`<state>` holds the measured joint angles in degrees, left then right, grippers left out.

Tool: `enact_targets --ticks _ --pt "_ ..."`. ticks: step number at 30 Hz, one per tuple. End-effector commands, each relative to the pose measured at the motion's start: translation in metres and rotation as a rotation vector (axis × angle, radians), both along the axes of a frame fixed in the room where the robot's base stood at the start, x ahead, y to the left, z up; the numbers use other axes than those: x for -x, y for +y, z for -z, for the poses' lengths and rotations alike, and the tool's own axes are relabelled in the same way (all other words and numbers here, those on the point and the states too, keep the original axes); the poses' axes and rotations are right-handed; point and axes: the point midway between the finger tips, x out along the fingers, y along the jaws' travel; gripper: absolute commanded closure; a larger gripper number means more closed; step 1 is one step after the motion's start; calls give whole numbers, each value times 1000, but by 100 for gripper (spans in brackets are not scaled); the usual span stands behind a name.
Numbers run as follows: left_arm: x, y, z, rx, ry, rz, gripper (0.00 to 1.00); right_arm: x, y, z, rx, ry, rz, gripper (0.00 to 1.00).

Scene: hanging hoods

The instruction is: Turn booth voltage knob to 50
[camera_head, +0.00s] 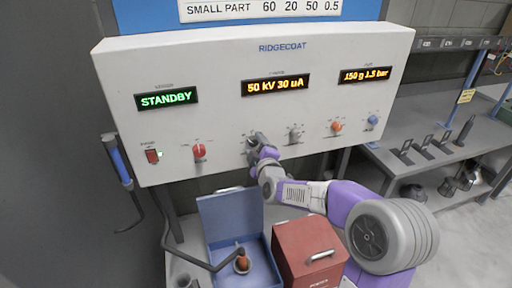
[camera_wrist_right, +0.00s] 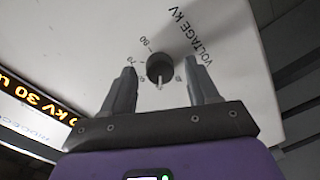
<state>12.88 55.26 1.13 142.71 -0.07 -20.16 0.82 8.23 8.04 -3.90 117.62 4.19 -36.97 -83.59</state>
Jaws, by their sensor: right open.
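The voltage knob (camera_wrist_right: 158,68) is a small dark round knob with a pale pointer mark, on the white booth panel (camera_head: 225,125). In the right wrist view "VOLTAGE KV" and the scale marks 80 and 70 are printed around it; the lower marks are hard to read. The pointer mark faces down toward my gripper's palm. My right gripper (camera_head: 257,145) is at the panel, and in its wrist view (camera_wrist_right: 160,67) the open fingers stand on either side of the knob. The centre display (camera_head: 275,85) reads 50 kV 30 uA. My left gripper is out of view.
A red knob (camera_head: 199,150) is left of my gripper; grey (camera_head: 295,134), orange (camera_head: 336,126) and blue (camera_head: 372,120) knobs are to its right. Below stand an open blue box (camera_head: 230,212) and a red box (camera_head: 308,250). A blue-handled tool (camera_head: 116,160) hangs at the left edge.

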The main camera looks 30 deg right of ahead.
Motion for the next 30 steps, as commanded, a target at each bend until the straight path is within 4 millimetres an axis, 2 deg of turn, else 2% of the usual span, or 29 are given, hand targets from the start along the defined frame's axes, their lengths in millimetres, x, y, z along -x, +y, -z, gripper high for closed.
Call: enact_targets --ticks 5,12,18,30 --pt "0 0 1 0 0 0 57 8 2 -1 -1 -2 0 40" --pt "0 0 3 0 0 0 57 45 11 -4 1 -2 0 40" --pt "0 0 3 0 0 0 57 68 17 -5 -1 0 0 40" --pt "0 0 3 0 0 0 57 73 19 -5 0 0 0 40"
